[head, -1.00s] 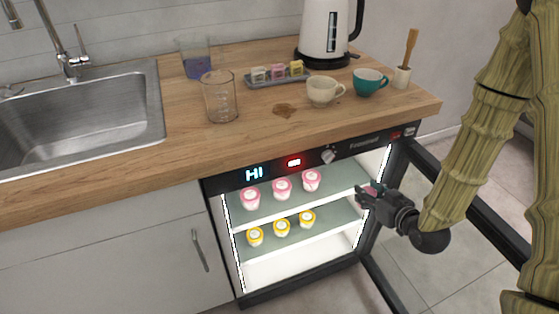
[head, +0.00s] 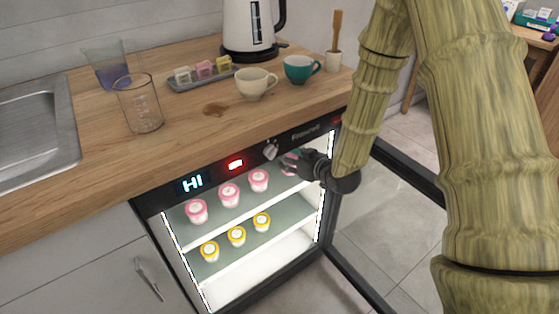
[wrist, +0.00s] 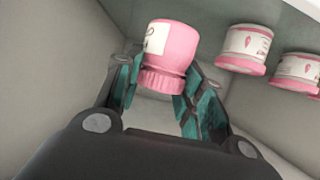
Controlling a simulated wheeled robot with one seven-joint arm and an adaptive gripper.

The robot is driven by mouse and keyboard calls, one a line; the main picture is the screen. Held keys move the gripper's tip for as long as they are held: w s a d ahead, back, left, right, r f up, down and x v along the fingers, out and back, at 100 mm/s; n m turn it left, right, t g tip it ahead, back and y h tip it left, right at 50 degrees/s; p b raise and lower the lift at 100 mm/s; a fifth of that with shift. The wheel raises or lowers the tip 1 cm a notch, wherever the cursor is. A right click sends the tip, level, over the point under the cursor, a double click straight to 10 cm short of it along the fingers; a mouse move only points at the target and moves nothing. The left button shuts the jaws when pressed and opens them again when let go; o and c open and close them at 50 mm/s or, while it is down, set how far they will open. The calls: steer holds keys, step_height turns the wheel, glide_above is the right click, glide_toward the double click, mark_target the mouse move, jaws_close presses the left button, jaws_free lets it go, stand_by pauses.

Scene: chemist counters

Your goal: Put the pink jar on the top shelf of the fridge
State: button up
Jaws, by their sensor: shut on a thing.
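A pink jar with a white label (wrist: 172,45) sits between the fingers of my gripper (wrist: 160,82) in the wrist view. My gripper is shut on it. In the head view my gripper (head: 292,164) is at the fridge's upper right opening, level with the top shelf; the held jar is mostly hidden there by the fingers. The fridge (head: 162,200) is open and lit. Its top shelf (head: 222,221) bears pink jars (head: 229,195) in a row to the left of my gripper. I cannot tell whether the held jar touches the shelf.
Yellow-lidded jars (head: 236,236) stand on the shelf below. The open fridge door (head: 400,170) is at the right, beside my arm. The wooden counter (head: 190,135) overhangs the fridge and holds a beaker (head: 140,105), cups (head: 256,84) and a kettle (head: 250,30). Shelf room shows right of the pink row.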

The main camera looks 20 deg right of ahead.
steer(key=w, duration=0.1)
steer(key=w+a, duration=0.1)
steer(key=w, duration=0.2)
steer(key=shift+w+a+b, duration=0.3)
steer(key=shift+w+a, duration=0.05)
steer(key=shift+w+a+f+b, duration=0.1)
steer(key=shift+f+b, duration=0.45)
steer(key=shift+f, duration=1.15)
steer(key=shift+f, duration=0.15)
steer(key=o, duration=1.1)
steer(key=shift+r, duration=0.2)
steer(key=p+v, duration=0.2)
steer(key=v, duration=1)
